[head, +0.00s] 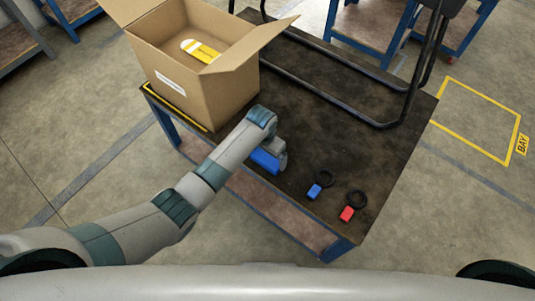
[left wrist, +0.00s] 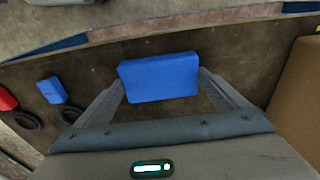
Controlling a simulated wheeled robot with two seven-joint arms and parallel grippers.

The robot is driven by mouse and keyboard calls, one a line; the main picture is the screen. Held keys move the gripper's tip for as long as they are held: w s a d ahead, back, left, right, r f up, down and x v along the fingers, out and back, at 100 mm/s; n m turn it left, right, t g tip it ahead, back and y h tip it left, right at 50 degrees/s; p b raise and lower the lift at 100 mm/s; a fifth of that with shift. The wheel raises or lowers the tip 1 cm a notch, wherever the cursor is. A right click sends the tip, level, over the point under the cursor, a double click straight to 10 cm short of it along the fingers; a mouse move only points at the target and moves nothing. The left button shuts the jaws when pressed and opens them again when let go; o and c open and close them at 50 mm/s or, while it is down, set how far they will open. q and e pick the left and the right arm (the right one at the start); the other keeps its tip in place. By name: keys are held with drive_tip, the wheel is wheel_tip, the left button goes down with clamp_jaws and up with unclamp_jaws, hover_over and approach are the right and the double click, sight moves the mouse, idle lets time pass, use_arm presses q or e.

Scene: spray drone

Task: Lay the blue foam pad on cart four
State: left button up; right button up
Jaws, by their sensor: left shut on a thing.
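The blue foam pad (head: 265,160) is between the fingers of my left gripper (head: 272,157), over the near edge area of a dark-topped cart (head: 310,150). In the left wrist view the blue pad (left wrist: 158,78) sits between the two grey fingers of the left gripper (left wrist: 163,88), which touch its ends. I cannot tell whether the pad touches the cart top. No number shows on this cart. My right gripper is not in view.
An open cardboard box (head: 205,85) with a yellow and white item (head: 201,50) stands on the cart's left. A black tubular frame (head: 340,95) is at the back. A blue tag (head: 314,191) and a red tag (head: 347,213), each with a black ring, lie front right. The middle is clear.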

sight(265, 160)
use_arm(q)
drive_tip(key=o, duration=0.7)
drive_tip(key=r, duration=0.8)
drive_tip(key=s+r, duration=0.1)
drive_tip(key=r, duration=0.3)
drive_tip(key=shift+s+a+b, duration=0.1)
drive_tip(key=shift+a+b, duration=0.3)
